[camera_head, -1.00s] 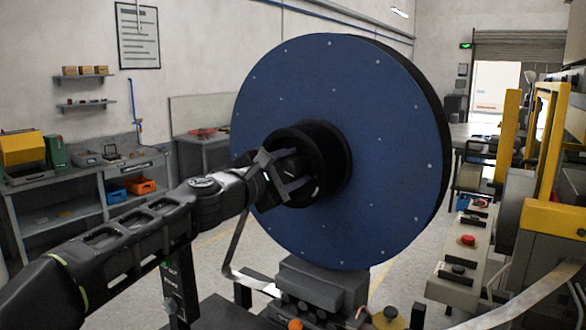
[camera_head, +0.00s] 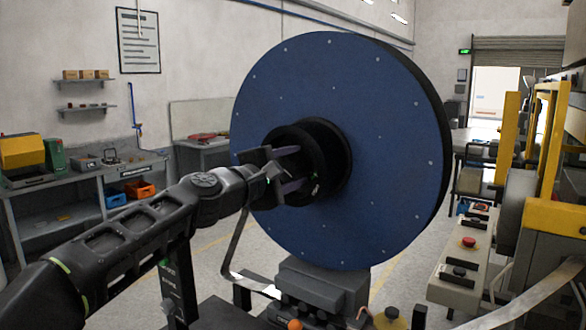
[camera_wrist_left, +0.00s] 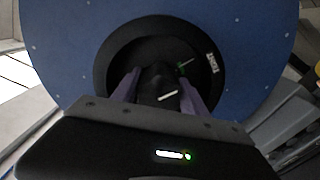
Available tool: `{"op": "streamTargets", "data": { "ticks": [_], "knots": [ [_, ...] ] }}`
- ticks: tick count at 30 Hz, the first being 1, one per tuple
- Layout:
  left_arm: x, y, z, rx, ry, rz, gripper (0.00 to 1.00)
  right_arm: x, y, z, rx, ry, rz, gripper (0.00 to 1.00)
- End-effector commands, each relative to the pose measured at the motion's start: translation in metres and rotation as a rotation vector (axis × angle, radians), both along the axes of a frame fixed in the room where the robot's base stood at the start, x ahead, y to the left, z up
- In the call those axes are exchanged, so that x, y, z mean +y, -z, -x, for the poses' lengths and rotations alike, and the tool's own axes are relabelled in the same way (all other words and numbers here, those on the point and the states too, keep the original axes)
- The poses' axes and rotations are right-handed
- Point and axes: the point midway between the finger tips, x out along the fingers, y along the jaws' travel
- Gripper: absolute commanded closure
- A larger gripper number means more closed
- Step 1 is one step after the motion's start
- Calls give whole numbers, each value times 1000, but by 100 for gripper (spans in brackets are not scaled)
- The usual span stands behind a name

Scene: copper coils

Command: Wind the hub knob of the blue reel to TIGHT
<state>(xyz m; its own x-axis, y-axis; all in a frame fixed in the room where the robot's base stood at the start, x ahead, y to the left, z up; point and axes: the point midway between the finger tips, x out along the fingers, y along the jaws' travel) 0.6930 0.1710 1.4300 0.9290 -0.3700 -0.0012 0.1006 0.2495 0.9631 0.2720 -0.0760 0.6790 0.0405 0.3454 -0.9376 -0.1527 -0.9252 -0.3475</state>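The blue reel (camera_head: 390,130) stands upright in the middle of the head view, with a black round hub (camera_head: 335,150) at its centre. My left gripper (camera_head: 291,170) reaches in from the left, its fingers inside the hub's mouth. In the left wrist view, my left gripper (camera_wrist_left: 160,80) has one finger on each side of the dark hub knob (camera_wrist_left: 157,78), with no clear gap between. The knob bears a pale line. A pale and green mark and a small white label, likely TIGHT (camera_wrist_left: 213,60), sit on the hub to its upper right. My right gripper is not in view.
A grey block (camera_head: 320,285) stands below the reel. A control box with a red button (camera_head: 468,242) and a yellow-framed machine (camera_head: 553,218) stand at right. A workbench (camera_head: 75,180) with bins is at left. Open floor shows between the bench and the reel.

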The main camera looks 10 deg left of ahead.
Motion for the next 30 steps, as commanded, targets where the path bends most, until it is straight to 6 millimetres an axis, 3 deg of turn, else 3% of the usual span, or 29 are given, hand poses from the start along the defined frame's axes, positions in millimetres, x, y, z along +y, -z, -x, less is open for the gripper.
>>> {"op": "streamTargets", "data": {
  "ticks": [6,17,30],
  "knots": [
    [0,0,0,-1,0,1,30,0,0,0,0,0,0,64],
    [3,1,5,-1,-2,2,30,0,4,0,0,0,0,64],
    [26,2,64,-1,-2,2,30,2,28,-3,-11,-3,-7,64]
  ]
}}
